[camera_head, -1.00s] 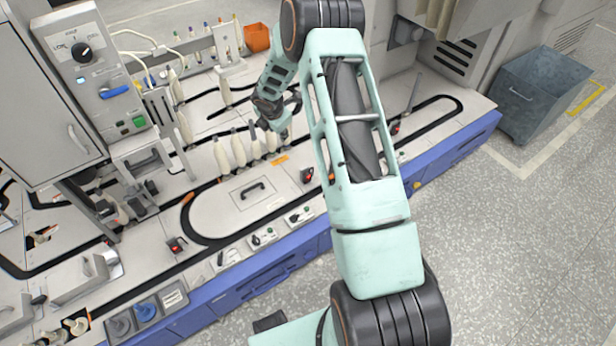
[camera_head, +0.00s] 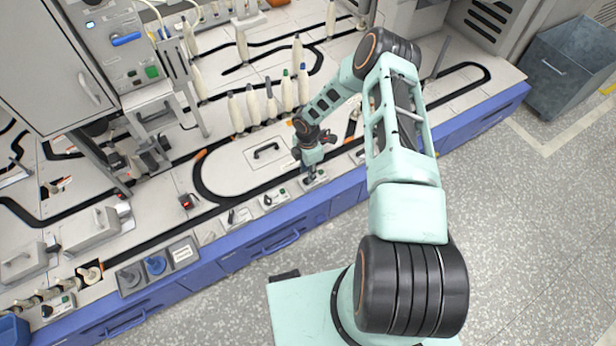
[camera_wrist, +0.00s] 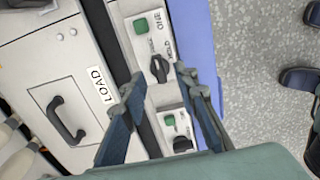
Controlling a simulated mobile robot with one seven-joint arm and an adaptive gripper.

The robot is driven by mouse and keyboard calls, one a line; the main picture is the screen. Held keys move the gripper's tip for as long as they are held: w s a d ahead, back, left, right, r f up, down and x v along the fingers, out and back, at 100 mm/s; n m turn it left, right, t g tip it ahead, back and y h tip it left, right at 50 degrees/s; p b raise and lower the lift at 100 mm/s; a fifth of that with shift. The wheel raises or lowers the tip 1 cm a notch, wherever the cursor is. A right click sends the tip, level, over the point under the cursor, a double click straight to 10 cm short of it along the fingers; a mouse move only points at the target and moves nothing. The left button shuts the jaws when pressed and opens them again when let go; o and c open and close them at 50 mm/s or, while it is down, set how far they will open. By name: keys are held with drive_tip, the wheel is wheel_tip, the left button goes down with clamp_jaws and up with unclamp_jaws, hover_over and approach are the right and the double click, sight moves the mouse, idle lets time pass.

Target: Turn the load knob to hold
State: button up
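In the wrist view, a white control plate has a green button (camera_wrist: 141,25), small print that seems to read ONE and HOLD, and a black knob (camera_wrist: 159,68). My gripper (camera_wrist: 161,80) is open and empty, its two fingers pointing at this plate. The black knob lies between the fingertips or just beyond them; I cannot tell whether they touch it. A LOAD label (camera_wrist: 101,89) is on the light panel left of the plate. In the head view my gripper (camera_head: 311,177) points down over a control plate on the bench's front edge.
A second plate with a black knob (camera_wrist: 182,145) shows between the fingers, nearer the palm. A black handle (camera_wrist: 66,120) stands up from the panel. In the head view, several bobbins (camera_head: 253,103) stand behind the gripper. The floor (camera_head: 520,240) at right is clear.

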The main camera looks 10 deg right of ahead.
drive_tip(key=shift+f, duration=1.35)
drive_tip(key=shift+c, duration=0.6)
clamp_jaws()
